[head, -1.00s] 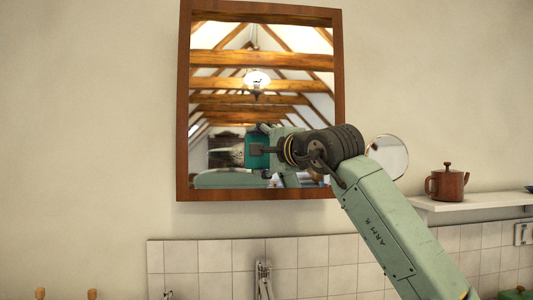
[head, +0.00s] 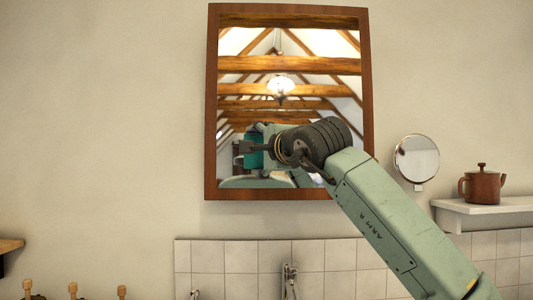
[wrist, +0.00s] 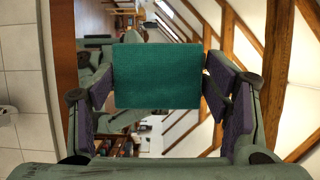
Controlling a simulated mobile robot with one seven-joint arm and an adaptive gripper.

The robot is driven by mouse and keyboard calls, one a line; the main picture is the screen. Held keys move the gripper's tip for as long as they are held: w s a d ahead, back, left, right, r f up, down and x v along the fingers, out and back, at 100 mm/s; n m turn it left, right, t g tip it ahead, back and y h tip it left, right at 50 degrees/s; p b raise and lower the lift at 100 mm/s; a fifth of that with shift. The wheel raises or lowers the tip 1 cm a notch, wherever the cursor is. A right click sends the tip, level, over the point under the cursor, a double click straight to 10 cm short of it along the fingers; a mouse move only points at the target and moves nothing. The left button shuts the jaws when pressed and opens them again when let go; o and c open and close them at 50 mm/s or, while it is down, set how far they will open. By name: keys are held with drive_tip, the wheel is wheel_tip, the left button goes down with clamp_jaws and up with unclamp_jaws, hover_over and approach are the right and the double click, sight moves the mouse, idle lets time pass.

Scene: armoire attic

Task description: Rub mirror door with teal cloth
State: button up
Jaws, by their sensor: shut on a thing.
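The mirror door (head: 330,80) hangs on the wall in a brown wooden frame and reflects roof beams and a lamp. In the wrist view its frame (wrist: 64,40) runs down the left side. My gripper (head: 243,148) is in front of the mirror's lower left part. It is shut on the teal cloth (wrist: 157,76), which shows as a flat rectangle between the fingers in the wrist view. In the head view a teal patch shows by the fingers, partly hidden by them. I cannot tell whether the cloth touches the glass.
A small round mirror (head: 417,158) is on the wall to the right. A brown teapot (head: 482,186) stands on a white shelf (head: 490,211). White tiles (head: 240,256) and a tap (head: 289,281) are below the mirror. Wooden knobs (head: 73,289) show at the lower left.

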drive_tip(key=s+b, duration=0.3)
drive_tip(key=s, duration=0.3)
idle(0.6)
drive_tip(key=s+b, duration=0.1)
drive_tip(key=s, duration=0.2)
idle(0.3)
drive_tip(key=shift+w, duration=0.1)
idle(0.3)
